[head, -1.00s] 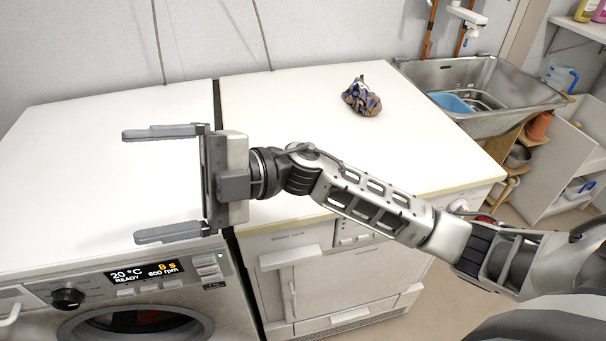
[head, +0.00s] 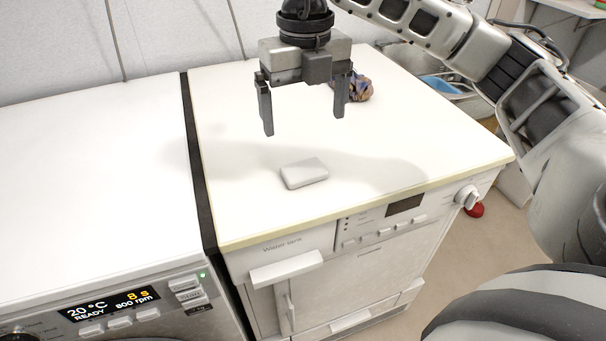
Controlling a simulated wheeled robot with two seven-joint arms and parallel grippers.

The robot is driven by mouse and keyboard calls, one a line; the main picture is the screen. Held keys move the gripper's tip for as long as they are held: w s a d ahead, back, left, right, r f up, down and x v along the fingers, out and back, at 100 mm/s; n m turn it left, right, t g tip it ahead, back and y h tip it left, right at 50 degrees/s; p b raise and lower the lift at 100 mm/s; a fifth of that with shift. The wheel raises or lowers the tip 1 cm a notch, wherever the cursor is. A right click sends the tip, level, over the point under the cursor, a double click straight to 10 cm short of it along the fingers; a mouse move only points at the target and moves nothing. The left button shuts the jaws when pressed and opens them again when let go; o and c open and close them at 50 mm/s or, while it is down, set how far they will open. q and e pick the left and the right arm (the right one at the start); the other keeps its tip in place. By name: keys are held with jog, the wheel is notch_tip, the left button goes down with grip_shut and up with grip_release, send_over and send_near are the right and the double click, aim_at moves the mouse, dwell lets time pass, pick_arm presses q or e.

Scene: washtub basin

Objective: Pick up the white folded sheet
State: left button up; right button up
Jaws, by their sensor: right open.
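The white folded sheet (head: 304,173) is a small, flat, white block lying on the white top of the right-hand machine, near its front edge. My right gripper (head: 304,126) hangs above and slightly behind it with its fingers pointing down. The fingers are wide apart with nothing between them. The gripper is clear of the sheet. My left gripper is out of view.
A crumpled dark patterned cloth (head: 360,90) lies behind my right gripper, partly hidden by it. The washing machine (head: 90,190) stands at left, its top bare, across a dark gap (head: 198,165). A sink with a blue tub (head: 442,87) is at back right.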

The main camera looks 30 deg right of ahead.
aim_at(304, 169)
notch_tip(304, 169, down, 10)
jog(key=shift+w+f, duration=0.1)
jog(key=shift+f, duration=0.15)
jog(key=c, duration=1)
